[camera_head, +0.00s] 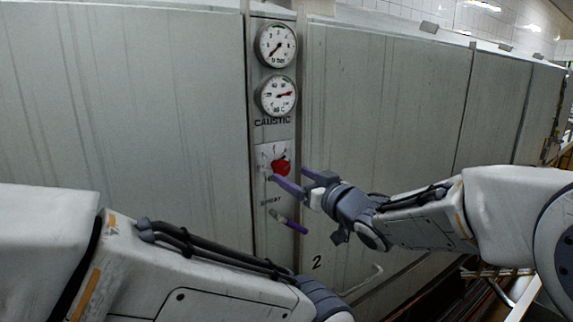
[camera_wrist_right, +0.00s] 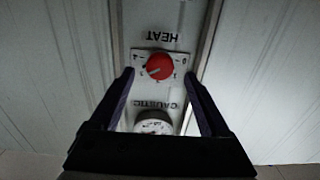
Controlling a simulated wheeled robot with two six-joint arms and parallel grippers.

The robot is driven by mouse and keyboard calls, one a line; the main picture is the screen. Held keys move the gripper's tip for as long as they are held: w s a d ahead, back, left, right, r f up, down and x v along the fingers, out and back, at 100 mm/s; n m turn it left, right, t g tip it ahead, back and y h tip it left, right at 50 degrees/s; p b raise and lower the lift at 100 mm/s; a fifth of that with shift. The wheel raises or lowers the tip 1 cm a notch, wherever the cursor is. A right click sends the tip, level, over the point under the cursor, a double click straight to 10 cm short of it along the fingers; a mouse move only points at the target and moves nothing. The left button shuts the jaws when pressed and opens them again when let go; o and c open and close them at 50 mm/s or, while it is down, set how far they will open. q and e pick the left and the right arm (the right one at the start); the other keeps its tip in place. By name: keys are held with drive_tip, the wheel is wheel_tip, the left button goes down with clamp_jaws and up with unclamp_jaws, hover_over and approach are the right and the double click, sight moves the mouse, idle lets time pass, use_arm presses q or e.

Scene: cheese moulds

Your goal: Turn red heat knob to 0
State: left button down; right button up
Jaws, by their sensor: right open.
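The red heat knob (camera_head: 281,167) sits on a pale dial plate (camera_head: 264,157) on the narrow panel between large grey doors. In the right wrist view, where the lettering is upside down, the knob (camera_wrist_right: 159,66) shows a pale mark towards its lower left; I cannot tell for sure which number it meets. My right gripper (camera_head: 289,176) is open and empty in front of the knob. In the wrist view its fingertips (camera_wrist_right: 158,76) lie on either side of the knob, apart from it. My left arm shows at lower left, but its gripper is out of view.
Two round gauges, an upper one (camera_head: 277,45) and a lower one (camera_head: 277,96), sit above the CAUSTIC label. A purple-handled lever (camera_head: 290,222) sticks out below the knob. A curved door handle (camera_head: 362,281) is at lower right. The door faces beside the panel are flat.

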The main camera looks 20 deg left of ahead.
sight(284, 171)
drive_tip(key=shift+p+x, duration=0.7)
drive_tip(key=shift+x, duration=1.45)
clamp_jaws()
